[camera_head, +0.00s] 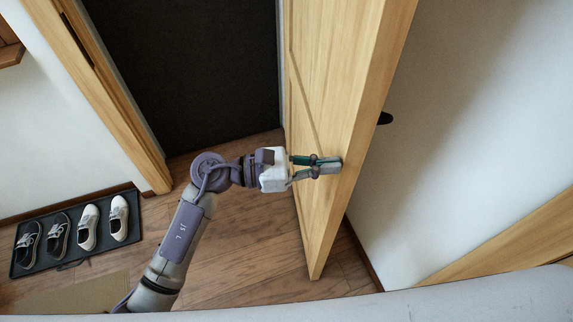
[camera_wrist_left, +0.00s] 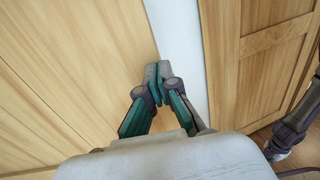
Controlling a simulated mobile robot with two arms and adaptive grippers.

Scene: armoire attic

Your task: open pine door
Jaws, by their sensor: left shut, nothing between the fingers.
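The pine door (camera_head: 335,90) stands swung well open on the right of the doorway in the head view, with a dark handle (camera_head: 384,118) showing past its far side. My left gripper (camera_head: 330,165) is shut and empty, its fingertips at the door's face near the free edge. In the left wrist view the shut fingers (camera_wrist_left: 156,75) lie in front of pale wood (camera_wrist_left: 75,60) and a white strip. Whether the fingertips touch the door I cannot tell.
The doorway (camera_head: 195,70) is dark and clear beyond its wooden frame (camera_head: 105,95). A black tray (camera_head: 72,257) with several shoes lies on the floor at left. A white wall (camera_head: 480,130) stands close behind the door. Wood floor (camera_head: 245,240) is free between.

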